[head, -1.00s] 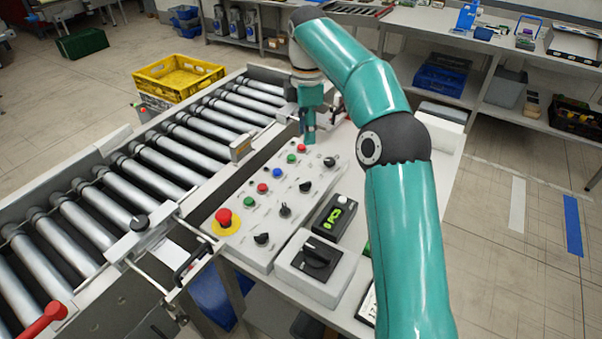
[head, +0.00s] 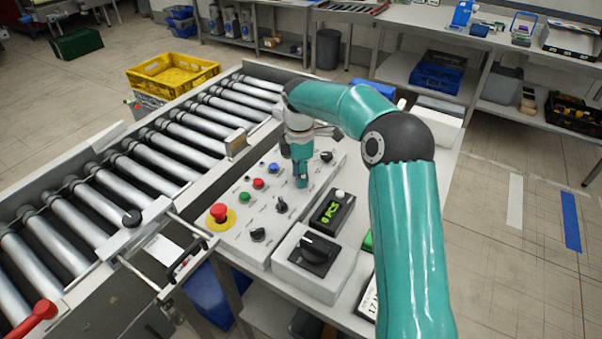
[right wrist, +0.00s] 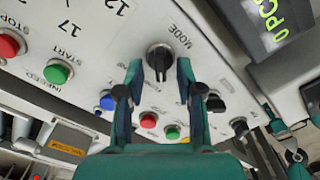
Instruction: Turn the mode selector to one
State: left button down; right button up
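The mode selector (right wrist: 160,58) is a black rotary knob on the light grey control panel (right wrist: 110,45), with the word MODE printed beside it in the right wrist view. My right gripper (right wrist: 160,74) is open, its two teal fingers with dark tips apart on either side of the knob. I cannot tell whether the tips touch it. In the head view my right gripper (head: 302,182) points down over the middle of the panel and hides the selector. The knob's pointer position is too small to read. My left gripper is not in view.
Other black knobs (head: 281,205), coloured push buttons (head: 258,184) and a red emergency stop (head: 219,212) surround it. A counter box (head: 331,212) and a large rotary switch (head: 315,249) stand close by. The roller conveyor (head: 150,175) runs along the left.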

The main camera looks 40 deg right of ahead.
jog(key=shift+f, duration=0.1)
grip_shut()
jog(key=shift+d, duration=0.15)
